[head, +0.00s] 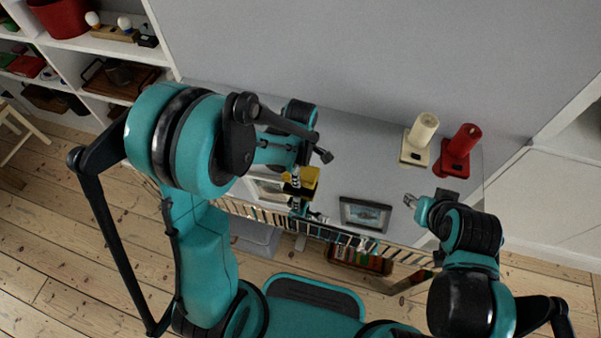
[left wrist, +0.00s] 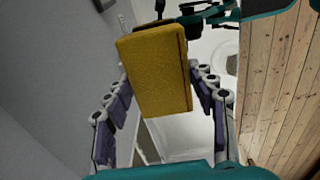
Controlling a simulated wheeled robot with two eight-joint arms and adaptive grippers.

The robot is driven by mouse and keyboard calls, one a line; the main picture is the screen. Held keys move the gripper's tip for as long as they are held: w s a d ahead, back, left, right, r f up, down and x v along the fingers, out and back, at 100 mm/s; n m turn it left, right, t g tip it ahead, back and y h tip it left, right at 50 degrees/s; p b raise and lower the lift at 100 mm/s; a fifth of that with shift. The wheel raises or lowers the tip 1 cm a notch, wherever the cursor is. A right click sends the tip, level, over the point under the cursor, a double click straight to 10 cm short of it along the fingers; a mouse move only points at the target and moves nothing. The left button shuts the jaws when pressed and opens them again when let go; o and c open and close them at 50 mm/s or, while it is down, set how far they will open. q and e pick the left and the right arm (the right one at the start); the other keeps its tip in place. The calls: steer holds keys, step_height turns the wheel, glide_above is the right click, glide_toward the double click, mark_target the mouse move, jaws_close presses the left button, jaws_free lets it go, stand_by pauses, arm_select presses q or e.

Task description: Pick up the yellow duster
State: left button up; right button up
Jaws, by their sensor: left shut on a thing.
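The yellow duster (head: 303,180) is a yellow block with a dark top part. It is between the fingers of my left gripper (head: 296,190), above the grey-white top surface. In the left wrist view the duster (left wrist: 157,72) fills the middle, with the purple-padded fingers of the left gripper (left wrist: 165,105) on either side of it. The left gripper is shut on it. My arm partly hides the duster in the head view. My right gripper (head: 410,201) is away to the right, near a picture frame, with nothing seen in it. Its fingers are too small to judge.
A dark picture frame (head: 364,215) lies on the top surface, and a paler frame (head: 266,189) is beside the left gripper. A cream holder (head: 418,142) and a red holder (head: 459,151) stand at the back right. Shelves (head: 103,45) hold objects at the left.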

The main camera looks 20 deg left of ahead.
arm_select(q)
steer(key=s+d+r+p, duration=0.3)
steer(key=s+d+r, duration=0.3)
steer(key=d+r, duration=0.2)
steer(key=shift+d+r+p, duration=0.15)
steer(key=shift+d+p, duration=0.15)
steer(key=shift+d, duration=0.7)
